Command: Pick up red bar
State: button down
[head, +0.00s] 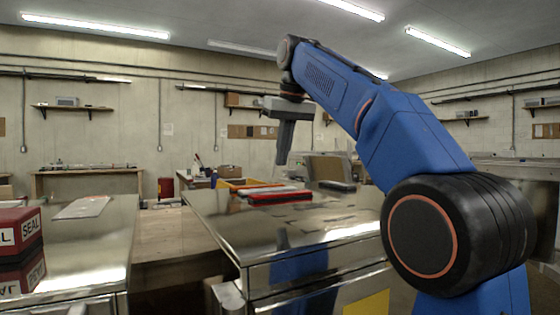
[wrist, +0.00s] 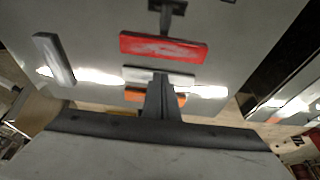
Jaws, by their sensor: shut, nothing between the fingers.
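The red bar (head: 281,198) lies flat on the shiny metal top of the trailer (head: 225,228) in the head view. It also shows near the top of the wrist view as a red block (wrist: 163,47) with a paler, worn-looking face. My gripper (head: 281,160) points down above the trailer top, over the area of the bars and apart from the red bar. Its fingers are together and empty. In the wrist view the fingers (wrist: 161,80) overlap a light grey bar (wrist: 130,74) and an orange bar (wrist: 135,95).
Another grey bar (wrist: 53,58) lies to the left in the wrist view. A red box marked SEAL (head: 22,232) stands on a metal surface at the left. The front of the trailer top looks clear.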

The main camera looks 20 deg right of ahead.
aim_at(281, 195)
jog(key=x, duration=0.8)
jog(key=shift+w+f, duration=0.1)
jog(key=shift+f, duration=0.2)
